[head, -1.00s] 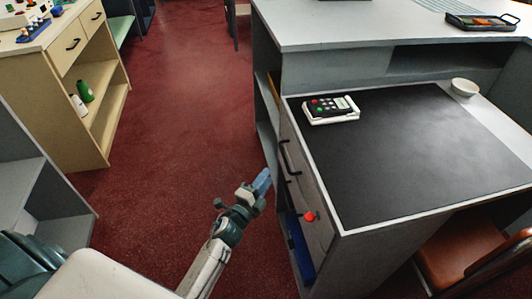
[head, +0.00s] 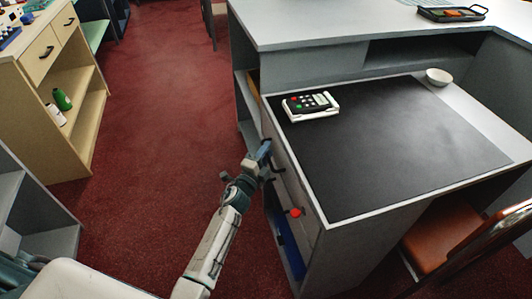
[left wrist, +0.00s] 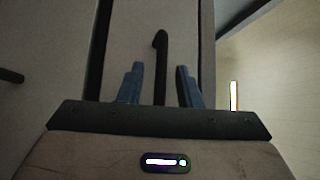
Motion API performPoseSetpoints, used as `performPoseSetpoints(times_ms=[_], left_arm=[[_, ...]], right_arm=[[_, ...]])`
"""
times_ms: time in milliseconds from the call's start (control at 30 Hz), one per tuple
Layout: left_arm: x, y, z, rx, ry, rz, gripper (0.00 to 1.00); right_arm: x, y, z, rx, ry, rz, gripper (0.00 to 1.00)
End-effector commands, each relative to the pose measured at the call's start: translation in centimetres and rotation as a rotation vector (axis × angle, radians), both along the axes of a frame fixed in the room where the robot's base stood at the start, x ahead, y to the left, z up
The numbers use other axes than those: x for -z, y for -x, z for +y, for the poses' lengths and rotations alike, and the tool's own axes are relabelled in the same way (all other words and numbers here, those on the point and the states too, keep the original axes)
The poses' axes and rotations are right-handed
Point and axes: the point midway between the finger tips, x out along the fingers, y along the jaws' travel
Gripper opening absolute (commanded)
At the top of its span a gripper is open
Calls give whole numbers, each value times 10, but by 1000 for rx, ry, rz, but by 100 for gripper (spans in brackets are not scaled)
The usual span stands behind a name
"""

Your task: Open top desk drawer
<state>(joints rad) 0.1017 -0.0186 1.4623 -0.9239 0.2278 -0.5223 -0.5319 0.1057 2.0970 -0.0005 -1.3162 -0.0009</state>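The grey desk (head: 335,245) stands right of centre in the head view, its drawer fronts facing left. The top drawer front (head: 283,160) has a black bar handle (head: 277,167), partly hidden by my left gripper. My left gripper (head: 264,150) is at this handle. In the left wrist view, the two blue fingers (left wrist: 160,85) are apart, one on each side of a black handle (left wrist: 160,45), with gaps on both sides. The drawer looks shut. My right gripper is not in view.
A red knob-like thing (head: 295,212) is on the desk front below the handle. A dark desk mat (head: 400,145) bears a keypad device (head: 311,104). A white bowl (head: 438,77) and a brown chair (head: 445,240) are to the right. Red floor (head: 160,130) is clear on the left.

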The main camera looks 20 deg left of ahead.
Motion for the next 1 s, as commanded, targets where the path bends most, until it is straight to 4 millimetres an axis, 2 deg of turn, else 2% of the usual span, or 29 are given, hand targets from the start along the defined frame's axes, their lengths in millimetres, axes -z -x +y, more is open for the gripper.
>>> performPoseSetpoints(times_ms=[100,267,667,767,1000], left_arm=[[0,0,0,0,0,0,32],[0,0,0,0,0,0,0],[1,5,6,0,-2,2,0],[2,12,16,0,-4,2,0],[3,37,53,0,-6,4,0]], right_arm=[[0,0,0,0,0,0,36],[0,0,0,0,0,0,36],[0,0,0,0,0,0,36],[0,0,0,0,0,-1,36],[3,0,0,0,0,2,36]])
